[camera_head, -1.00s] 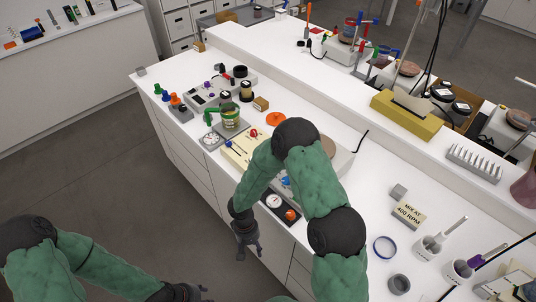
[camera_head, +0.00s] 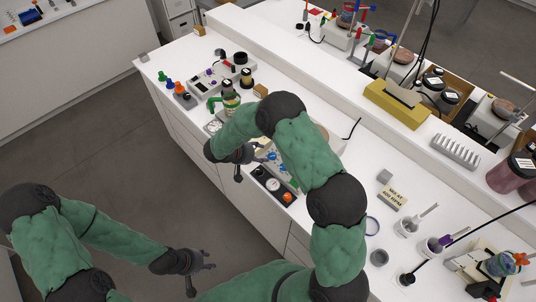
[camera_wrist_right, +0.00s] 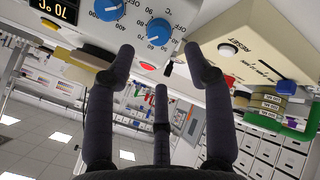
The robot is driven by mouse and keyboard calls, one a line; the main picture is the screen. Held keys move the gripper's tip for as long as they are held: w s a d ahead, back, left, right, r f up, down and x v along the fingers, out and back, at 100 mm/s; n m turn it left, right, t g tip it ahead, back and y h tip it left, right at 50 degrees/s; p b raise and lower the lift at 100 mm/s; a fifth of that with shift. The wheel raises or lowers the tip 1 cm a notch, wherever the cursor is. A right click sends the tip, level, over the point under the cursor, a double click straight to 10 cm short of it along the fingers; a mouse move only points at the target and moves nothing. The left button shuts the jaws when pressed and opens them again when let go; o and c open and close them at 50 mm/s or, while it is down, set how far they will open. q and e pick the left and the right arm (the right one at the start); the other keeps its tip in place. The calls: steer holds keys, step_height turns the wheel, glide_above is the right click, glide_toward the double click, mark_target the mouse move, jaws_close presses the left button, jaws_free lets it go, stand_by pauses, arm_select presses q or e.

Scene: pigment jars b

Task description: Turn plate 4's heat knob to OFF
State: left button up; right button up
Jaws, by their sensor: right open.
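In the head view blue knobs (camera_head: 283,168) show beside my right gripper (camera_head: 243,165). That gripper (camera_wrist_right: 160,58) is open and empty, fingers spread below the knobs, apart from them. I cannot read which plate is number 4. My arm hides much of the plates. My left gripper (camera_head: 203,265) is open and empty over the floor.
A cream box (camera_wrist_right: 250,55) with red and blue buttons stands close right of the knobs in the wrist view. A small black panel with an orange knob (camera_head: 287,197) lies near the bench's front edge. Floor left of the bench is clear.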

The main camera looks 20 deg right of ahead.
mark_target(270, 156)
steer(key=x, duration=0.7)
steer(key=shift+p, duration=0.4)
steer(key=shift+c, duration=0.2)
jaws_close()
